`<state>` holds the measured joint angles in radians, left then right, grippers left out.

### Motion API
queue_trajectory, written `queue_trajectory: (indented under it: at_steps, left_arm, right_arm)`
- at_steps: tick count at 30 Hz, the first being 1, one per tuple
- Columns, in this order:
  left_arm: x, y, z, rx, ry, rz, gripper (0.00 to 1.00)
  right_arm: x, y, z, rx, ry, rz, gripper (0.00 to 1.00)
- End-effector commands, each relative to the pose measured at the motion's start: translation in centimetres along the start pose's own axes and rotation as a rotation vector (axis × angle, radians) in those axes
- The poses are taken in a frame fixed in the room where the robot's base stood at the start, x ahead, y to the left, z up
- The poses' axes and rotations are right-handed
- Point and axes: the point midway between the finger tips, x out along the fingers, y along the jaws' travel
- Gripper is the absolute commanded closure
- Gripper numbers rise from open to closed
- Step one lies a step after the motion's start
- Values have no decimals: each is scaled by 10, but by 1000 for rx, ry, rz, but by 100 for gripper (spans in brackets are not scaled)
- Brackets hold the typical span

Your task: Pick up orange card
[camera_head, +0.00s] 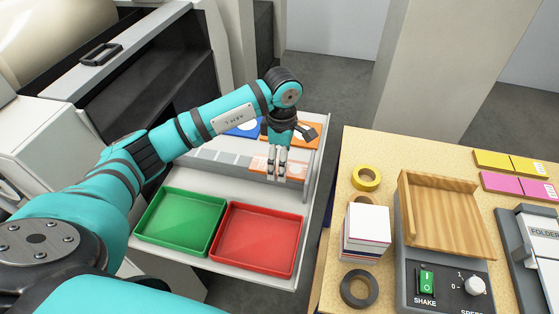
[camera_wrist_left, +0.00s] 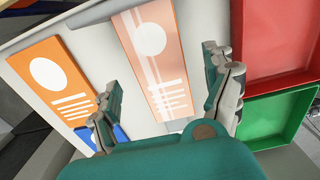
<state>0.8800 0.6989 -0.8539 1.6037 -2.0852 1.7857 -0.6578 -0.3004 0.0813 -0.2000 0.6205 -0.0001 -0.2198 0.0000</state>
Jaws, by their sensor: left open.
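My left gripper (camera_head: 277,165) is open and empty, pointing down over the table. A solid orange card (camera_head: 300,143) with a white disc lies behind it, partly hidden by the wrist. A paler, streaked orange card (camera_head: 260,165) lies under and beside the fingers. In the left wrist view the streaked card (camera_wrist_left: 158,85) lies between the two open fingers (camera_wrist_left: 160,85), and the solid orange card (camera_wrist_left: 85,85) lies to the left, its corner near the left finger. I cannot tell how far the fingertips are above the surface. My right gripper is not in view.
A green tray (camera_head: 147,225) and a red tray (camera_head: 295,262) stand at the table's front. A blue card (camera_head: 240,130) lies behind a low pale ledge. The right-hand bench holds tape rolls (camera_head: 366,179), a card stack (camera_head: 365,240) and a wooden-topped shaker (camera_head: 440,215).

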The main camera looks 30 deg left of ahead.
Motion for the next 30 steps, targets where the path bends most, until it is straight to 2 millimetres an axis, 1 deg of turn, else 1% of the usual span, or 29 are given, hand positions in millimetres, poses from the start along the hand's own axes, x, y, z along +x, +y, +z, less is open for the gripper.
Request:
queue_trajectory:
  at_steps: [1, 4, 10, 21, 28, 30]
  left_arm:
    - [4, -1, 0, 1, 1, -3, 15]
    - [10, 0, 0, 1, 0, 0, 15]
    - [11, 0, 0, 1, 0, 1, 15]
    - [10, 0, 0, 1, 0, 1, 64]
    - [10, 0, 0, 1, 0, 1, 65]
    - [7, 1, 0, 1, 0, 3, 65]
  right_arm:
    - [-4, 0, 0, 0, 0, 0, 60]
    - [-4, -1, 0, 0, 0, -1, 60]
    - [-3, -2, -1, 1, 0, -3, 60]
    - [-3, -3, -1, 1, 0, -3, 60]
    - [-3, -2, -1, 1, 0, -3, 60]
    - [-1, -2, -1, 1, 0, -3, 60]
